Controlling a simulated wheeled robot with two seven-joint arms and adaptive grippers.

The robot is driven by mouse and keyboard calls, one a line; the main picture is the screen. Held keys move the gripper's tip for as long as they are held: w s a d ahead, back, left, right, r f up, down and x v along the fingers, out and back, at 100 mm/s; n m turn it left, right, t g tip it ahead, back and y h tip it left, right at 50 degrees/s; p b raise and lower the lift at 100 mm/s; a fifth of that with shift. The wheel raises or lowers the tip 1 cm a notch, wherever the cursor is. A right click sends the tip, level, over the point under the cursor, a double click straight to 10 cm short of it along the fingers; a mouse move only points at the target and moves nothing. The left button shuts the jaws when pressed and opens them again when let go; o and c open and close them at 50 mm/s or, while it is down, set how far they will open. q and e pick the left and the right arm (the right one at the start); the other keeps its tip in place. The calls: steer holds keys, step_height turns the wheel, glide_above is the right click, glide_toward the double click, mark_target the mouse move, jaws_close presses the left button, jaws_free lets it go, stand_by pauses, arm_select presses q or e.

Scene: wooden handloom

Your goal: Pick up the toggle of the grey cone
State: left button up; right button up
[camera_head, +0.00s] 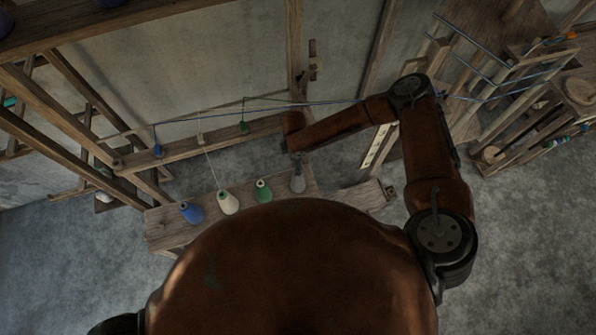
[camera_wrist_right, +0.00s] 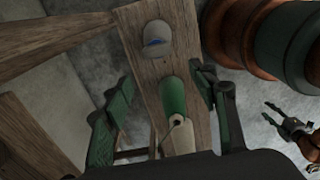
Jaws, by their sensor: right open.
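The grey cone (camera_head: 298,183) stands at the right end of the row of yarn cones on a low wooden bench. In the right wrist view the grey cone (camera_wrist_right: 158,38) is beyond my fingertips, with a bluish patch on it. I cannot clearly make out its toggle. My right gripper (camera_wrist_right: 160,92) is open, with the green cone (camera_wrist_right: 173,96) showing between its fingers. In the head view it is mostly hidden below the wrist, just above the grey cone. My left gripper (camera_wrist_right: 285,120) shows small at the right wrist view's right edge, its fingers apart.
The bench (camera_head: 165,236) also holds a blue cone (camera_head: 191,212) and a white cone (camera_head: 228,203). Blue, white and green toggles hang along the beam behind. A blue thread (camera_head: 330,102) stretches behind my right arm. Wooden loom frames stand left and right.

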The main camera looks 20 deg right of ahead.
steer(key=shift+w+d, duration=0.35)
steer(key=shift+d, duration=0.15)
steer(key=shift+d+f, duration=0.1)
steer(key=shift+f, duration=0.3)
steer(key=f, duration=0.2)
steer(key=f+p, duration=0.1)
steer(key=f, duration=0.3)
steer(key=shift+s+d+f, duration=0.15)
steer(key=shift+s+f, duration=0.1)
steer(key=shift+f, duration=0.15)
steer(key=shift+c, duration=0.3)
steer(key=c, duration=0.8)
